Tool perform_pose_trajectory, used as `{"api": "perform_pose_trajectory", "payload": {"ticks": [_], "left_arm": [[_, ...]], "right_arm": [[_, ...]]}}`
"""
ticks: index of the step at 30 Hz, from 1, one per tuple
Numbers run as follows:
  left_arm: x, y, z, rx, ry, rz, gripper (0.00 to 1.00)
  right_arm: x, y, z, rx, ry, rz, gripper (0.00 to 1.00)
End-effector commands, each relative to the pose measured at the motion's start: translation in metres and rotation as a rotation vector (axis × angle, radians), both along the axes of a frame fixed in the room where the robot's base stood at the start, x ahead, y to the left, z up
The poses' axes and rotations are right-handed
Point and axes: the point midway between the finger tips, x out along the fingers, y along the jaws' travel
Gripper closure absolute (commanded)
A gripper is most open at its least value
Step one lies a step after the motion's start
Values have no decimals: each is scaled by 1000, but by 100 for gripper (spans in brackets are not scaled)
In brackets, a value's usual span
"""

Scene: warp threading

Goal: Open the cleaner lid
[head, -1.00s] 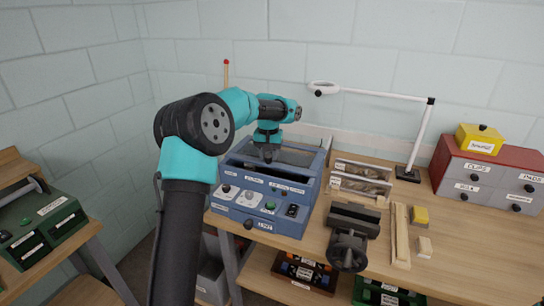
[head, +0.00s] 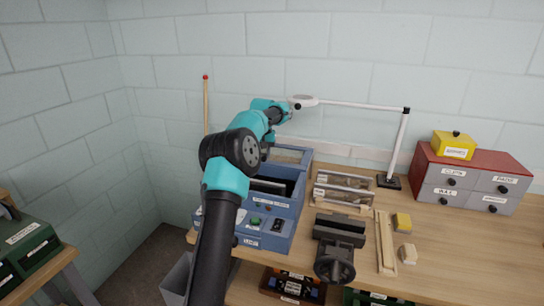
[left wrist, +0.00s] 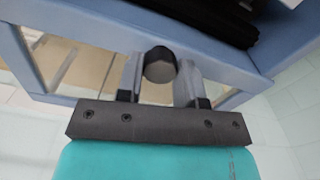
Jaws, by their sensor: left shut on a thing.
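The cleaner (head: 283,228) is a blue box with a labelled front panel at the left end of the workbench. Its top has a dark opening (head: 271,186), and behind it a blue-framed window panel, the lid (head: 306,154). My left gripper (left wrist: 160,82) is shut on a round dark knob (left wrist: 159,65) at the edge of the blue frame, which also shows in the left wrist view (left wrist: 228,74). In the head view my left arm hides the gripper's fingers and part of the cleaner. My right gripper is out of view.
A magnifier lamp (head: 398,150) reaches across behind my wrist. A red-topped drawer cabinet (head: 472,178) stands at the far right. Bench space before it is clear.

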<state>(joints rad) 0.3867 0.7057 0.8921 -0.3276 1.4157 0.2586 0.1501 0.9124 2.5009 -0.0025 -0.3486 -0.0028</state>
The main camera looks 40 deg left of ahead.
Motion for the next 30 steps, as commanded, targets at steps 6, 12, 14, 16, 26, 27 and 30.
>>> {"api": "perform_pose_trajectory", "payload": {"ticks": [6, 12, 14, 16, 26, 27, 30], "left_arm": [[1, -1, 0, 0, -2, -1, 100], [1, -1, 0, 0, -1, -1, 47], [1, -1, 0, 0, -1, -1, 41], [1, -1, 0, 0, -1, -2, 40], [-2, 2, 7, 0, -1, 3, 40], [-4, 3, 10, 0, -1, 5, 40], [-9, 9, 22, 0, -2, 14, 40]], "right_arm": [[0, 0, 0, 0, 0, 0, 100], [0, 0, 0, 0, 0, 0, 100], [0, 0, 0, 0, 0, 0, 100], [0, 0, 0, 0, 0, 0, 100], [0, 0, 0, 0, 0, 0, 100], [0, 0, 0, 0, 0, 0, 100], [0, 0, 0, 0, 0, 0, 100]]}}
